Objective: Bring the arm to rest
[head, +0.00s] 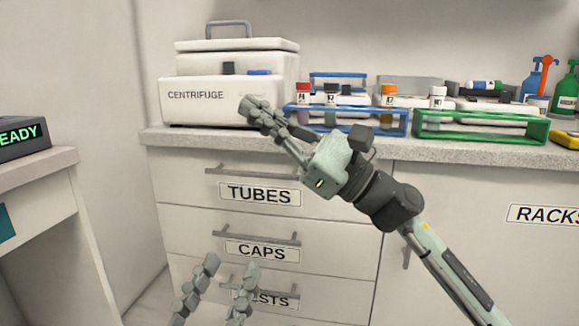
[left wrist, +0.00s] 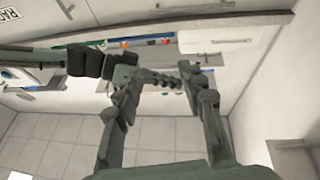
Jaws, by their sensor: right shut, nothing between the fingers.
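My right gripper (head: 252,106) is shut and empty. In the head view its arm comes in from the lower right, and its fingertips overlap the front of the white centrifuge (head: 190,112); I cannot tell whether they touch it. My left gripper (head: 231,264) is low in the head view, in front of the drawers, with its two fingers apart and nothing between them. The left wrist view also shows the left fingers (left wrist: 160,78) spread, with the right arm and gripper beyond them.
A counter (head: 450,152) carries a blue tube rack (head: 350,131) and a green tube rack (head: 480,134) right of the centrifuge. Bottles (head: 566,92) stand at the far right. Below are drawers with handles, labelled TUBES (head: 259,194) and CAPS (head: 261,251). Another table (head: 40,190) is at left.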

